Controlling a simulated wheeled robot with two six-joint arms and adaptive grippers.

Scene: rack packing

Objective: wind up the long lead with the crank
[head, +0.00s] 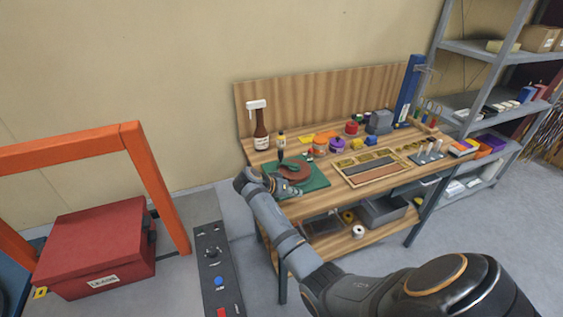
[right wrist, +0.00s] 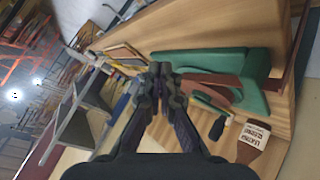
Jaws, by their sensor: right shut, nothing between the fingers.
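A reddish-brown round reel (head: 296,173) sits on a green base (head: 316,181) at the left end of the workbench. A black upright handle (head: 281,146), which looks like the crank's, stands at its back left. In the right wrist view the reel (right wrist: 226,92), green base (right wrist: 256,75) and black handle (right wrist: 217,128) lie right of the fingers. My right gripper (head: 296,190) is shut and empty at the front edge of the base; its fingertips (right wrist: 160,72) are together, apart from the handle. I cannot make out the long lead. My left gripper is out of view.
Several jars, including a purple one (head: 337,146), and a wooden tray (head: 352,182) lie to the right. A red box (head: 95,245) and orange frame (head: 150,190) stand left of the bench.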

